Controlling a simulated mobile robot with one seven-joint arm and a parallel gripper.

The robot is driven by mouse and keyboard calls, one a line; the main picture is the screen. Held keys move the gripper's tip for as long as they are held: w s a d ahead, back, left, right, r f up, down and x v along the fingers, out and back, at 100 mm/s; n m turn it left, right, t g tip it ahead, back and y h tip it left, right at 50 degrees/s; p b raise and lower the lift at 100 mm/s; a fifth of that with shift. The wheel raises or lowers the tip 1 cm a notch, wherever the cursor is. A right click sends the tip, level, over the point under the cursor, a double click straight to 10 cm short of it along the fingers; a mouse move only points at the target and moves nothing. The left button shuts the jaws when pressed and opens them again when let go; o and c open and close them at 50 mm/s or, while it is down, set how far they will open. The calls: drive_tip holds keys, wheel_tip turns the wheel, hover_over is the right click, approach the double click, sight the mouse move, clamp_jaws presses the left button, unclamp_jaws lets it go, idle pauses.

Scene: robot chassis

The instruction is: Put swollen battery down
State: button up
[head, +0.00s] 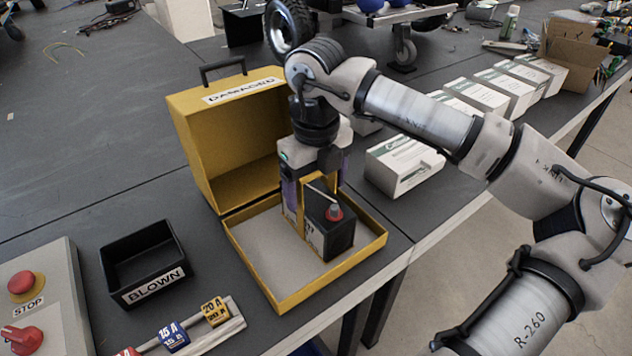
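The swollen battery (335,238) is a dark block with a red-capped terminal on top. It is upright inside the open yellow case marked DAMAGED (255,283), toward the right of its tray. My gripper (320,205) points down from above, its fingers on either side of the battery, and appears shut on it. The gripper hides part of the battery's top and back. Whether the battery's underside touches the tray floor I cannot tell.
A black bin marked BLOWN (140,262) stands left of the case. Fuses (173,335) sit on a rail in front, beside a panel with a red STOP button (24,284). White boxes (402,165) stand to the right. The table edge is close on the right.

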drive_tip(key=shift+o, duration=0.9)
drive_tip(key=shift+r, duration=0.2)
wheel_tip(320, 180, up, 12)
drive_tip(key=shift+f, duration=0.1)
idle(0.8)
